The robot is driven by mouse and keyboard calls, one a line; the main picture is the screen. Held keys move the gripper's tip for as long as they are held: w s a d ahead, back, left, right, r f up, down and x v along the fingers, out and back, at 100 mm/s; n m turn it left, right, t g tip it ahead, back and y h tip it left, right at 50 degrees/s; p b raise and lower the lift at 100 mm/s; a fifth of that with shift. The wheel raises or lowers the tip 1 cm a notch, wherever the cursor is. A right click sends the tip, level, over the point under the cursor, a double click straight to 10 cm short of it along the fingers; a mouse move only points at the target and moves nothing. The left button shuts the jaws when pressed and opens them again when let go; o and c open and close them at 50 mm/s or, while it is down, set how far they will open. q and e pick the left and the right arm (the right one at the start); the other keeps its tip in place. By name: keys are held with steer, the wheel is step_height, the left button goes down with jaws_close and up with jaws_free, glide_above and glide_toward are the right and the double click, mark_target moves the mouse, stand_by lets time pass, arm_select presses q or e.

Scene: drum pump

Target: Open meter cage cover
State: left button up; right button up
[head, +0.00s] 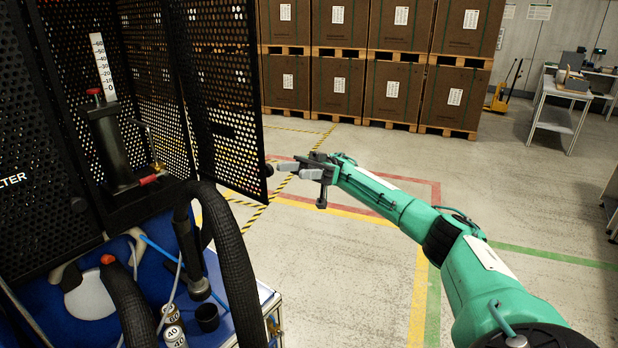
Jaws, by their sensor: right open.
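The meter cage (30,140) is a black perforated metal box at the left. Its cover (215,90), a perforated black panel, stands swung outward, and the cage interior shows. A small round knob (268,170) sits at the cover's free edge. Inside are a white scale strip (104,68) and a dark cylinder (112,150) with red parts. My right gripper (281,165) is open, just right of the knob and pointing at it. I cannot tell whether it touches the knob. My left gripper is not in view.
Thick black hoses (240,270), a nozzle (190,255) and small weights (173,330) marked 40 crowd the blue bench below the cage. Stacked brown boxes (390,85) on pallets stand behind. The floor right of the cover is clear around my right arm.

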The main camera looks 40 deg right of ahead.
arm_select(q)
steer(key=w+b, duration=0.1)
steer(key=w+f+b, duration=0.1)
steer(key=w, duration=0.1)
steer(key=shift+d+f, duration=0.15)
arm_select(e)
steer(key=v, duration=0.6)
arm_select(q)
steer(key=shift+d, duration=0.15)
